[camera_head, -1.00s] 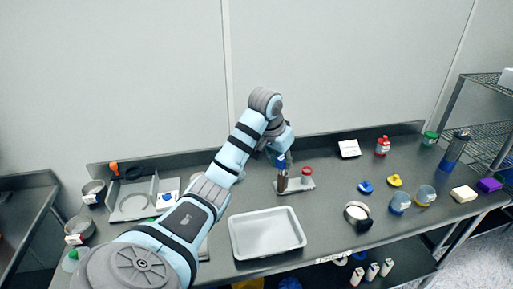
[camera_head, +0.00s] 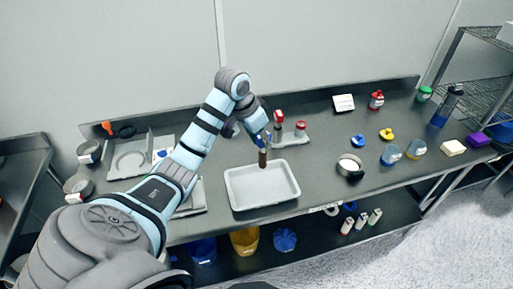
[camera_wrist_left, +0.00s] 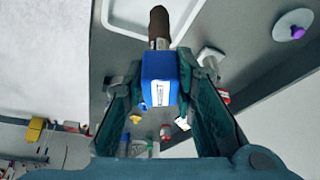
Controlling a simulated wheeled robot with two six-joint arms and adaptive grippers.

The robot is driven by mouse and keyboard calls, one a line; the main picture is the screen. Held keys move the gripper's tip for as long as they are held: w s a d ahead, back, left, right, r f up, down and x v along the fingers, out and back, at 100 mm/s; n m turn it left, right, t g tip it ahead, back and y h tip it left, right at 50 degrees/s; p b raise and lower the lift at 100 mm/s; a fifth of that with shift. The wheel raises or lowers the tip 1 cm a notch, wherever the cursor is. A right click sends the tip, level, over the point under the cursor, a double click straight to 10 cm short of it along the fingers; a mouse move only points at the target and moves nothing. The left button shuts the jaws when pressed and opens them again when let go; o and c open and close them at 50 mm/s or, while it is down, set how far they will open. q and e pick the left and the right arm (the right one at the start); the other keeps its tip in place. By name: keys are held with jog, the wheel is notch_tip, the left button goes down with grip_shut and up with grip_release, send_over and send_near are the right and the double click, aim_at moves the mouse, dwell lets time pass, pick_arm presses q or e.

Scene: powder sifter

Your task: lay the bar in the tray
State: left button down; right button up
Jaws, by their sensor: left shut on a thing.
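The bar has a dark brown lower end (camera_head: 263,159) and a blue block end, which fills the middle of the left wrist view (camera_wrist_left: 160,78). My left gripper (camera_head: 263,138) is shut on the blue block, with a finger on each side. The bar hangs roughly upright, brown end down, over the back part of the pale grey tray (camera_head: 245,205). The tray looks empty. I cannot tell how high the bar's lower end is above it. My right gripper is not in view.
A grey stand with red-topped pieces (camera_head: 300,129) is just behind the tray. A magnifier-like round cup (camera_head: 349,165) stands to the tray's right. A grey metal tray (camera_head: 130,160) and round pans lie to the left. The counter's front edge is close to the tray.

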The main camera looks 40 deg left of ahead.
aim_at(261, 161)
pick_arm(q)
notch_tip(261, 161, down, 7)
jog(key=shift+r+b, duration=0.1)
jog(key=shift+b, duration=0.25)
notch_tip(261, 161, down, 4)
jog(key=b, duration=0.4)
jog(key=shift+r, duration=0.2)
jog(key=c, duration=1.3)
grip_release()
jog(key=shift+a+f, duration=0.1)
jog(key=shift+r, duration=0.45)
jog(key=p+v, duration=0.1)
jog(key=v, duration=1)
jog(key=shift+s+r, duration=0.1)
jog(key=shift+r, duration=0.15)
